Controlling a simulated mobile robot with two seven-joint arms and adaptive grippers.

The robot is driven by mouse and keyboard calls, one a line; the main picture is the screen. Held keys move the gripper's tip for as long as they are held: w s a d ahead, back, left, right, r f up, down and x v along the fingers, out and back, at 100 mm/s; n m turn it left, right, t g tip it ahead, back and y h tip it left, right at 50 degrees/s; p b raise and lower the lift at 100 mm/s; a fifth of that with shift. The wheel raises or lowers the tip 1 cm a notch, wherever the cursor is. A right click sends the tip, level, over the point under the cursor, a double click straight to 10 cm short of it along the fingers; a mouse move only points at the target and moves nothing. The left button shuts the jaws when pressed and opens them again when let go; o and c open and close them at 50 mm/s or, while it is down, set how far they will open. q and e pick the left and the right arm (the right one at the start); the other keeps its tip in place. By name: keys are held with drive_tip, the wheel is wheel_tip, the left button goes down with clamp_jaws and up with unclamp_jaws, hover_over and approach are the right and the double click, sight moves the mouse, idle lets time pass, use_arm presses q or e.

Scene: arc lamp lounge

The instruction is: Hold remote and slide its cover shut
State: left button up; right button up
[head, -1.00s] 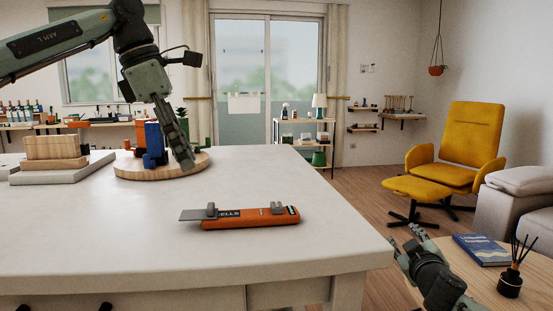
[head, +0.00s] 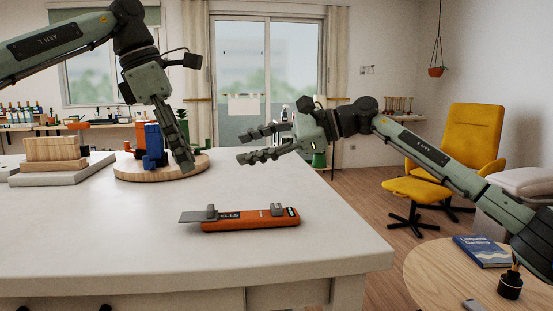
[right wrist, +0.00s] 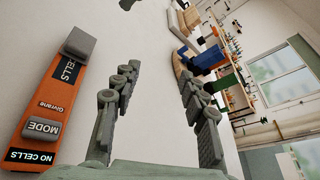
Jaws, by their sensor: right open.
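The orange remote (head: 255,222) lies on the pale table, its grey cover (head: 195,215) sticking out past its left end. In the right wrist view the remote (right wrist: 68,83) shows at the left, with "NO CELLS" and "MODE" labels. My right gripper (head: 240,145) is open and empty above the table, behind and above the remote, its fingers pointing left. The remote is outside its fingers. My left gripper (head: 188,160) hangs fingers down near the round wooden board, away from the remote; whether its fingers are open or shut is unclear.
The round wooden board (head: 130,173) carries blue blocks (head: 153,142) and other coloured pieces. Stacked wooden blocks (head: 52,150) stand on a grey slab at the left. The table around the remote is clear. A round side table (head: 440,285) stands at the lower right.

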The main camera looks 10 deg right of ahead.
sight(276, 206)
drive_tip(key=s+f+n+g+h, duration=0.1)
drive_tip(key=n+h, duration=0.1)
drive_tip(key=n, duration=0.1)
drive_tip(key=s+a+f+n+g+h, duration=0.1)
drive_tip(key=s+n+g+h, duration=0.1)
drive_tip(key=n+h, duration=0.1)
drive_tip(key=s+a+f+n+g+h, duration=0.1)
drive_tip(key=f+n+h, duration=0.1)
drive_tip(key=n, duration=0.2)
drive_tip(key=shift+s+f+h, duration=0.1)
drive_tip(key=shift+s+h, duration=0.05)
drive_tip(key=shift+h, duration=0.15)
drive_tip(key=s+d+r+n+h, duration=0.1)
drive_tip(key=h, duration=0.1)
drive_tip(key=s+d+r+n+h, duration=0.1)
drive_tip(key=d+n+h, duration=0.1)
drive_tip(key=s+d+r+n+g+h, duration=0.1)
drive_tip(key=d, duration=0.1)
drive_tip(key=shift+d+h, duration=0.2)
drive_tip(key=shift+h, duration=0.2)
drive_tip(key=shift+s+d+n, duration=0.1)
drive_tip(key=shift+d+n, duration=0.1)
drive_tip(key=shift+n, duration=0.1)
wheel_tip(276, 206, down, 8)
drive_tip(key=shift+r, duration=0.2)
clamp_jaws()
